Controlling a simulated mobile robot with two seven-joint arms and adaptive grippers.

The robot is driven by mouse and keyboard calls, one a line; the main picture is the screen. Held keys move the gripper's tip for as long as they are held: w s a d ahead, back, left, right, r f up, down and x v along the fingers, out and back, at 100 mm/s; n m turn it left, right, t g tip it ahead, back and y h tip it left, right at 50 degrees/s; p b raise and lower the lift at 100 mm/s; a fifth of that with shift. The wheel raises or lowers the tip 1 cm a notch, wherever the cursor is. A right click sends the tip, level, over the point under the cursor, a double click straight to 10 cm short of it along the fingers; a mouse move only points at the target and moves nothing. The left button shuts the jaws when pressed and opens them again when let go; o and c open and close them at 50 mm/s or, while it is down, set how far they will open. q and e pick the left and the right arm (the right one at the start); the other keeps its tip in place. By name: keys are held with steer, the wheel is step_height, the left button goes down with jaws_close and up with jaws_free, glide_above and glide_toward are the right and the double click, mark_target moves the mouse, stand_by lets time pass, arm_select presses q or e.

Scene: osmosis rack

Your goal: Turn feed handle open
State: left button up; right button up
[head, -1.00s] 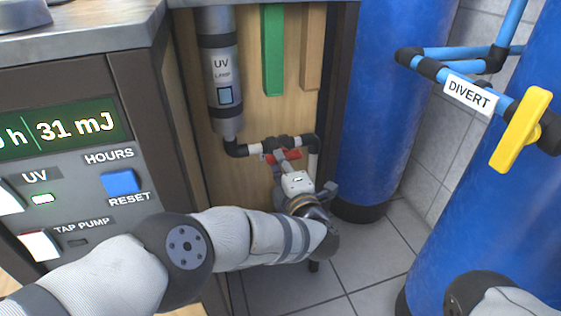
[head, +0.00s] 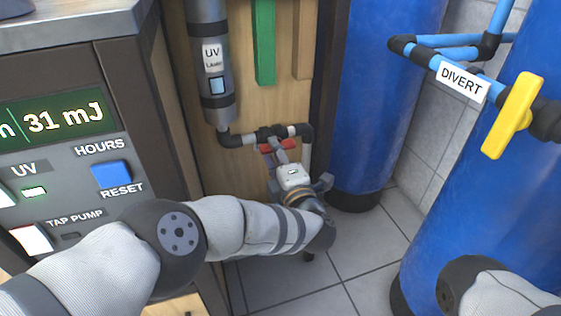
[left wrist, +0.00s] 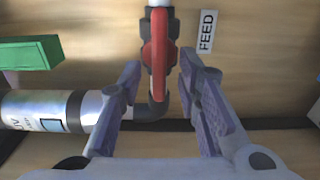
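The red feed handle (head: 278,147) sits on the black-and-white pipe (head: 265,133) below the UV lamp. In the left wrist view the handle (left wrist: 159,50) lies along the pipe, with the FEED label (left wrist: 207,32) to its right. My left gripper (head: 279,152) is just in front of the handle. In the left wrist view my left gripper (left wrist: 158,72) is open, its two fingers on either side of the handle's near end, with gaps visible. I cannot tell whether they touch it. My right gripper is out of view; only part of that arm shows at lower right.
A control panel (head: 75,170) stands at left. The UV lamp cylinder (head: 211,65) and green bar (head: 264,40) are on the wooden board. Blue tanks (head: 375,90) stand at right, with a yellow handle (head: 513,115) by the DIVERT label (head: 462,82). Tiled floor is clear.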

arm_select(q)
steer(key=v, duration=1.1)
steer(key=shift+s, duration=0.15)
